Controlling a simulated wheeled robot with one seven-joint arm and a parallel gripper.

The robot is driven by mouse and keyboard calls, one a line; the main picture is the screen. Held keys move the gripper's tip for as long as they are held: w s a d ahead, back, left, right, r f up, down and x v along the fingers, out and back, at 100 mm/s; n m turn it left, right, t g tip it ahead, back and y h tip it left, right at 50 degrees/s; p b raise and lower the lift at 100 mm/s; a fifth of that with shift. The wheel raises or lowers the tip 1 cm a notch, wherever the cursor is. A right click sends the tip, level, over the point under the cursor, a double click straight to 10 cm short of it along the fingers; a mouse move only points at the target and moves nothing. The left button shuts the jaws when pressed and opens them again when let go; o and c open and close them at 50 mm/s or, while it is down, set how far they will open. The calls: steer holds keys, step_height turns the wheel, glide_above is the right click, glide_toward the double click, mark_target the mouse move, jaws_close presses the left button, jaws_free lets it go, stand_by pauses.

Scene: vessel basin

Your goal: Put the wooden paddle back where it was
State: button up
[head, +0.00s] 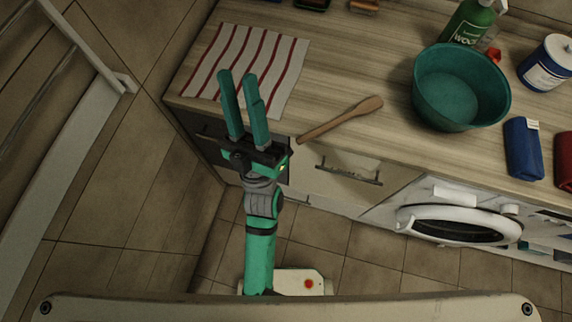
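The wooden paddle (342,119) lies on the wooden countertop, with its wide end toward the teal basin and its handle end at the counter's front edge. My gripper (240,78) is left of the paddle, its two green fingers spread apart with nothing between them. The fingers show in front of a red-and-white striped cloth (285,62). The gripper and the paddle are apart. The teal basin (447,88) stands on the counter to the right of the paddle and looks empty.
A green spray bottle (470,20) stands behind the basin. A white-and-blue tub (548,63), a blue packet (522,148) and a red item (564,158) are at the right. Drawer handles (348,172) and a washing machine (458,226) front the counter. Counter behind the paddle is clear.

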steer(key=s+d+f+m+g+h, duration=0.2)
steer(key=f+m+g+h, duration=0.15)
steer(key=f, duration=0.45)
steer(key=s+d+f+m+g+h, duration=0.1)
steer(key=s+f+m+g+h, duration=0.15)
steer(key=f+m+h, duration=0.4)
steer(key=s+d+f+g+y, duration=0.2)
steer(key=s+f+g, duration=0.2)
steer(key=s+f, duration=0.2)
steer(key=s+d+f+m+g+y, duration=0.1)
steer(key=s+d+f+g, duration=0.1)
steer(key=s+f+g, duration=0.2)
steer(key=s+f, duration=0.3)
steer(key=f, duration=0.4)
steer(key=shift+d+f+y, duration=0.25)
steer(key=shift+y, duration=0.15)
steer(key=shift+s, duration=0.15)
steer(key=shift+a, duration=0.1)
